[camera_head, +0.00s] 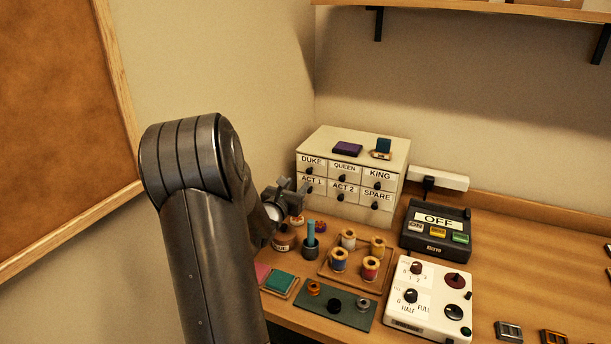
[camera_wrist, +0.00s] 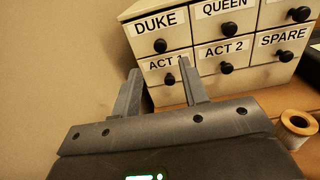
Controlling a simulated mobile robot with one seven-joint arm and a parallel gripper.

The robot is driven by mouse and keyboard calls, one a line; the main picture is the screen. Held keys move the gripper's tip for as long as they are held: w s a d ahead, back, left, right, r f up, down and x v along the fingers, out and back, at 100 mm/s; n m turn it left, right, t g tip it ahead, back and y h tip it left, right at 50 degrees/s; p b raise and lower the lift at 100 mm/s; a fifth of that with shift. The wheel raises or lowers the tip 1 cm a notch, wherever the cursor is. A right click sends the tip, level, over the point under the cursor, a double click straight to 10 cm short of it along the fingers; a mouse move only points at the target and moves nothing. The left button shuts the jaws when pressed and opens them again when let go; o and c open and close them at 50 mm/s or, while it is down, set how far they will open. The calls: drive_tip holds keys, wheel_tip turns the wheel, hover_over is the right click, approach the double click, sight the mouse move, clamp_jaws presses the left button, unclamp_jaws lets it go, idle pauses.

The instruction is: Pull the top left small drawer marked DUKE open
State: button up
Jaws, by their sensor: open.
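The DUKE drawer (camera_head: 311,162) is the top left small drawer of a cream drawer unit (camera_head: 384,149), and it looks closed. In the wrist view the DUKE drawer (camera_wrist: 160,33) shows a dark round knob (camera_wrist: 160,45) below its label. My gripper (camera_head: 296,186) is in front of the left side of the unit. In the wrist view my gripper (camera_wrist: 160,77) is open and empty, its fingertips lying over the ACT 1 drawer (camera_wrist: 163,68) and just left of it, below the DUKE knob. I cannot tell how far the fingertips are from the drawer fronts.
QUEEN (camera_head: 344,168), KING (camera_head: 379,177) and the lower drawers look closed. Thread spools (camera_head: 370,267) stand on a tray below the unit. A black OFF box (camera_head: 436,243) and a white control box (camera_head: 430,295) stand at right. A wall is close on the left.

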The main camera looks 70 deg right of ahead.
sight(308, 172)
drive_tip(key=d, duration=0.7)
drive_tip(key=shift+d, duration=0.3)
drive_tip(key=shift+c, duration=0.2)
clamp_jaws()
